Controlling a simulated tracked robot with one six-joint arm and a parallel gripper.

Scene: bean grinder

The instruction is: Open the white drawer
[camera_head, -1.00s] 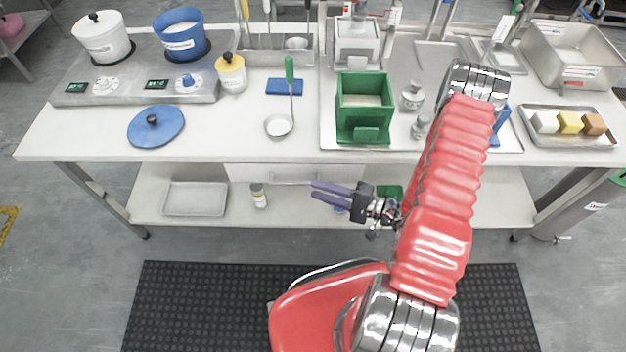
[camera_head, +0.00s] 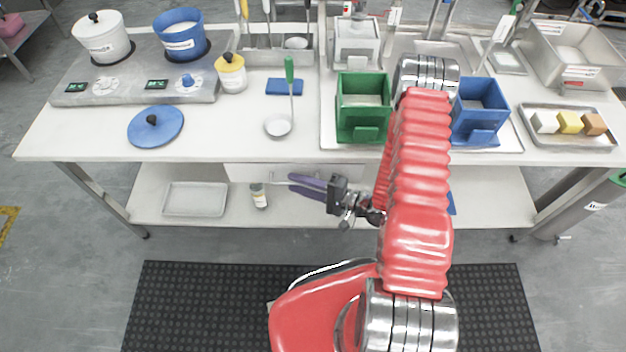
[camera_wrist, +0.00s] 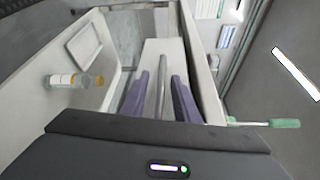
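The white drawer (camera_head: 248,171) hangs under the table top and looks shut; the arm and gripper hide part of its front. Its metal bar handle (camera_wrist: 162,72) runs lengthwise in the wrist view, in front of the white drawer panel (camera_wrist: 150,58). My gripper (camera_head: 291,183) has two purple fingers and is open, just in front of the drawer. In the wrist view the fingers (camera_wrist: 160,88) are apart, with the handle between them and a visible gap on each side. I cannot tell whether the fingertips reach fully around the bar.
The lower shelf (camera_head: 330,215) holds a metal tray (camera_head: 195,199) and a small labelled bottle (camera_head: 259,195), which also shows in the wrist view (camera_wrist: 62,80). Above, the table top (camera_head: 230,140) carries a ladle (camera_head: 278,125), a green container (camera_head: 362,105) and a blue container (camera_head: 480,110).

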